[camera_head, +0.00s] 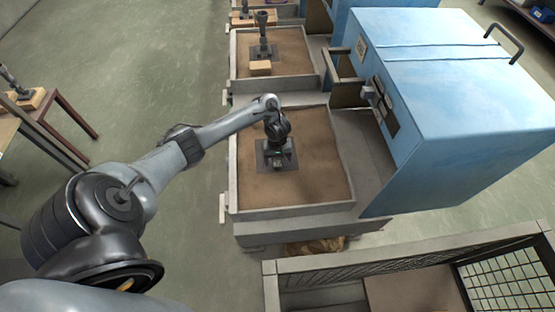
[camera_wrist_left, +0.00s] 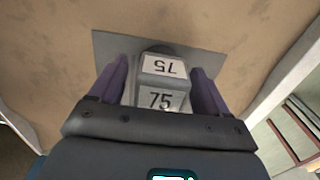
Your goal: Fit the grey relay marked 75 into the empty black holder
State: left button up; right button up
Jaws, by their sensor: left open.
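The grey relay marked 75 (camera_wrist_left: 160,98) stands on a dark square plate (camera_wrist_left: 110,45) in the left wrist view. Its two white labels both read 75, one upside down. My left gripper (camera_wrist_left: 160,70) is open, with one purple finger on each side of the relay; contact cannot be told. In the head view my left gripper (camera_head: 277,155) is low over the plate in the nearer brown-floored tray (camera_head: 318,185) and mostly hides the relay. I cannot make out an empty black holder for certain. My right gripper is not in view.
A blue cabinet (camera_head: 460,75) with dark slots in its side stands right of the tray. A farther tray (camera_head: 290,45) holds a dark upright object (camera_head: 262,35) and a wooden block (camera_head: 260,68). A mesh-sided crate (camera_head: 400,250) is at the front right.

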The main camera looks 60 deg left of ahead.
pick_arm(q)
jog(key=shift+r, duration=0.1)
jog(key=shift+r, duration=0.35)
notch_tip(320, 180, up, 11)
jog(key=p, duration=0.9)
jog(key=w+d+f+m+t, duration=0.1)
jog(key=d+f+m, duration=0.15)
jog(key=d, duration=0.45)
jog(key=d+f+m+t, duration=0.2)
jog(key=d+m, duration=0.2)
jog(key=d, duration=0.4)
jog(key=s+d+r+m+t, duration=0.25)
jog(key=d+m, duration=0.25)
jog(key=d, duration=0.6)
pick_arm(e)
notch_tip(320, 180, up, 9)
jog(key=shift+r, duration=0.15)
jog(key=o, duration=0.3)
pick_arm(q)
jog(key=s+d+r+m+g, duration=0.1)
jog(key=s+r+m+g, duration=0.1)
jog(key=s+r, duration=0.9)
jog(key=s+m, duration=0.1)
jog(key=s, duration=0.3)
jog(key=shift+r, duration=0.2)
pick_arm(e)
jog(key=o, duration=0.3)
